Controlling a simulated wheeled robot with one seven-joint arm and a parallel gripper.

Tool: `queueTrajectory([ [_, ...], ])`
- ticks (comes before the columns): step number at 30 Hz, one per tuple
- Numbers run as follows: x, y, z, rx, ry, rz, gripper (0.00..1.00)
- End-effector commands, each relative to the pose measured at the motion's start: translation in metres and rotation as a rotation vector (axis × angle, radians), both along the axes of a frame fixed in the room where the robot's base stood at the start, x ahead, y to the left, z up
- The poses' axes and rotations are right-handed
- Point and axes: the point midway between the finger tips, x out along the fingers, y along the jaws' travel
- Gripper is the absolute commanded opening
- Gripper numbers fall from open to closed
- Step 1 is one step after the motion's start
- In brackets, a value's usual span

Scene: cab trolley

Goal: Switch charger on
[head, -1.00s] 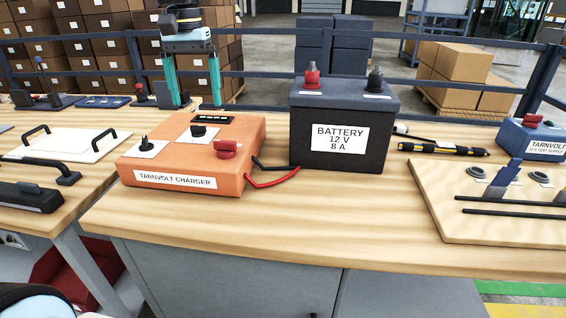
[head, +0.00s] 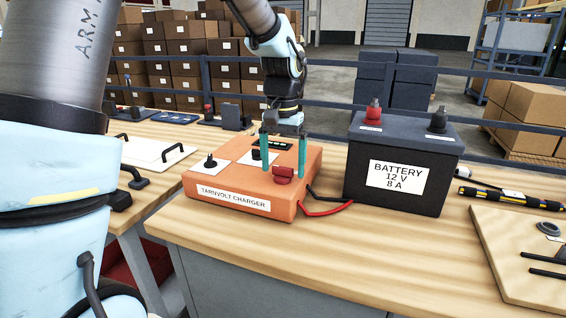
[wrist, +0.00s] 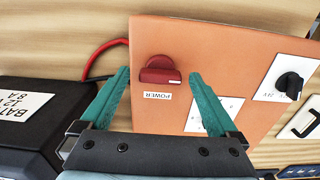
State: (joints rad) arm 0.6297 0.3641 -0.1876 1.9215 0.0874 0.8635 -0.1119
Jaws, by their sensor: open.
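The orange Tarnvolt charger (head: 240,182) sits on the wooden bench. Its red power knob (head: 283,175) is at the front right of its top, and it also shows in the wrist view (wrist: 160,75) above a "POWER" label (wrist: 157,95). Two black knobs are on the top too, one at the left (head: 210,161). My gripper (head: 284,170) is open and points down over the charger. In the wrist view its teal fingers (wrist: 160,77) stand on either side of the red knob, with gaps between. I cannot tell whether the fingertips are level with the knob.
A black battery (head: 400,165) stands close on the charger's right. Red and black leads (head: 325,208) run beside the charger toward it. The bench front is clear.

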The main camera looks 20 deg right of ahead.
Motion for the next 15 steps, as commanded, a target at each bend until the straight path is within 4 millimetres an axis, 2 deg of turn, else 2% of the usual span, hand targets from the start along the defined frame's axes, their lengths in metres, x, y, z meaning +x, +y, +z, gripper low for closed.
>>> queueTrajectory([
  [8,0.0000,0.0001,-0.0014,0.000,0.000,0.000,0.95],
  [15,0.0000,0.0001,-0.0012,0.000,0.000,0.000,0.68],
])
